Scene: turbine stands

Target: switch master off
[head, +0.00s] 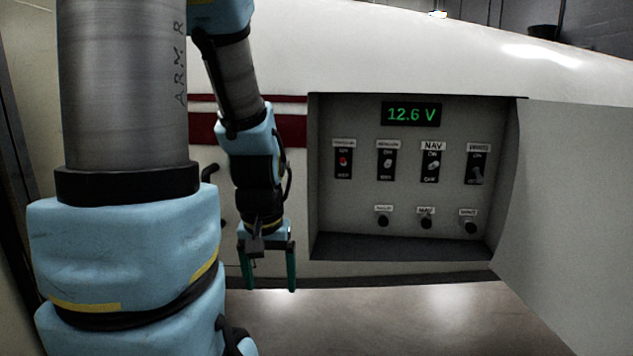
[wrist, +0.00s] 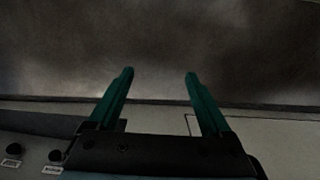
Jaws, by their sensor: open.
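A recessed grey switch panel (head: 360,195) has a row of several toggle switches. The leftmost switch (head: 343,161) has a red tip. To its right are a second switch (head: 387,162), one labelled NAV (head: 432,165), and a rightmost switch (head: 478,170) whose lever appears down. The other labels are too small to read, so I cannot tell which is master. A green display (head: 411,113) reads 12.6 V. My gripper (head: 269,289) is open and empty, fingers down, left of and below the panel, touching no switch. The wrist view shows its two green fingers (wrist: 159,75) apart.
Black knobs line the lower panel: left (head: 384,220), middle (head: 426,221) and right (head: 470,226). A dark ledge (head: 400,247) edges the recess bottom. The white body (head: 570,180) surrounds the panel. The space in front of the panel looks clear.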

